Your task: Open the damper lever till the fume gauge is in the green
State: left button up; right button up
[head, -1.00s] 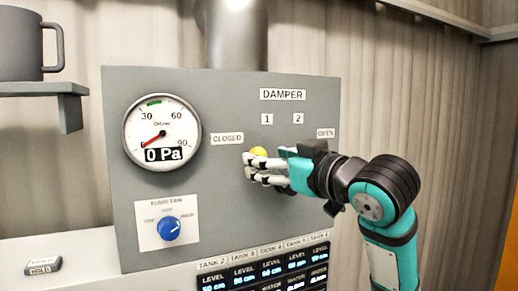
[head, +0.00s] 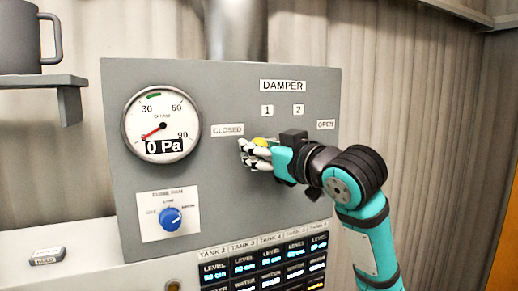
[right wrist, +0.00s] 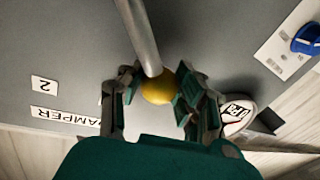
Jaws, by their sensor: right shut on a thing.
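The fume gauge (head: 161,124) is a round white dial on the grey panel. Its red needle points to the lower left, its box reads 0 Pa, and the green band is at the top. The damper lever's yellow knob (head: 263,141) is partly hidden by my right gripper (head: 254,154), nearer the CLOSED label (head: 228,130) than the OPEN label (head: 326,124). In the right wrist view the fingers are shut around the yellow knob (right wrist: 159,87), at the end of a grey rod (right wrist: 138,32). My left gripper is not in view.
A blue fume fan knob (head: 170,218) is below the gauge. Tank level displays (head: 265,262) line the bottom. A dark mug (head: 28,42) stands on a shelf (head: 45,84) at upper left.

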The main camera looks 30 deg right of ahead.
aim_at(269, 132)
grip_shut()
jog(key=shift+w, duration=0.1)
jog(key=shift+d+r+m, duration=0.7)
jog(key=shift+d+m, duration=0.2)
jog(key=shift+m, duration=0.4)
jog(key=shift+d+r+m+t, duration=0.25)
jog(key=shift+d+m, duration=0.45)
jog(key=shift+m, duration=0.2)
jog(key=shift+d+r+m+t, duration=0.15)
jog(key=shift+d+m+t, duration=0.1)
jog(key=shift+d+m, duration=0.55)
jog(key=shift+a, duration=0.15)
